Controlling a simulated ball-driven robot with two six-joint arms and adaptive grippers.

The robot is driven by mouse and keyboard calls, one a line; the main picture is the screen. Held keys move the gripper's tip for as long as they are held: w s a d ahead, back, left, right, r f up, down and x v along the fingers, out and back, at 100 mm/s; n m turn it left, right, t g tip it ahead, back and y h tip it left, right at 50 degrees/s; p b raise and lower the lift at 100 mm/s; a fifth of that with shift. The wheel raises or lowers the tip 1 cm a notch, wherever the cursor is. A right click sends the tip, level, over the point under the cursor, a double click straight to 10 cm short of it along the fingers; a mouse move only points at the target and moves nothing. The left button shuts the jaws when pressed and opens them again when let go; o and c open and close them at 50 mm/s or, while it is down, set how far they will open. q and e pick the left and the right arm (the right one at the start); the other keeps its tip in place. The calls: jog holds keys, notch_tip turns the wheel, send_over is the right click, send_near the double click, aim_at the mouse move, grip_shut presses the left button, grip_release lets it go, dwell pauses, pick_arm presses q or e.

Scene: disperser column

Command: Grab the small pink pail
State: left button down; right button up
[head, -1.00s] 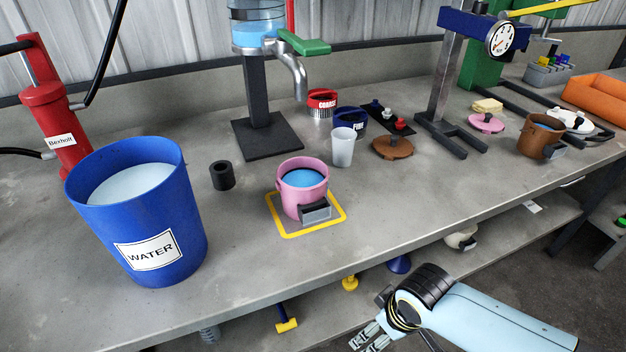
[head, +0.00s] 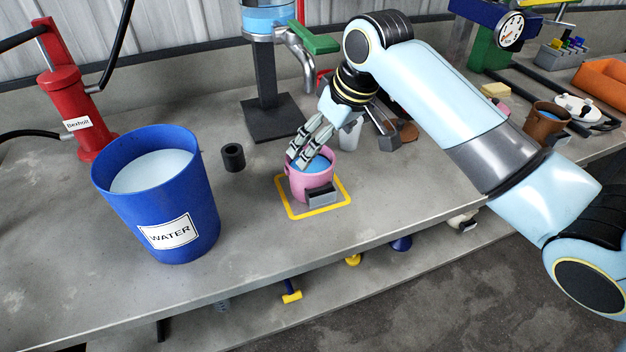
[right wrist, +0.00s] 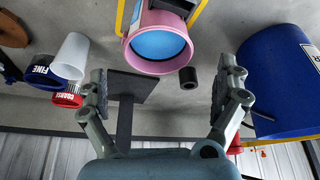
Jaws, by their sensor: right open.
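The small pink pail (head: 312,184) with blue liquid inside stands upright on the bench, within a yellow square outline. A grey block-like handle is on its front. It also shows in the right wrist view (right wrist: 158,50), at the top middle, beyond the fingers. My right gripper (head: 307,150) is over the back left part of the pail's rim in the head view. In the right wrist view the right gripper (right wrist: 170,92) has its fingers wide apart with nothing between them. Whether a finger touches the rim cannot be told. My left gripper is not in view.
A large blue water bucket (head: 165,200) stands left of the pail, with a black cylinder (head: 233,157) between them. Behind are the dispenser stand (head: 268,95) and a white cup (head: 350,134). The bench front (head: 400,222) is clear.

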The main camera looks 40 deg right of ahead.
aim_at(315, 161)
jog(key=x, duration=0.8)
jog(key=shift+d, duration=0.1)
jog(key=shift+r, duration=0.1)
jog(key=c, duration=1.5)
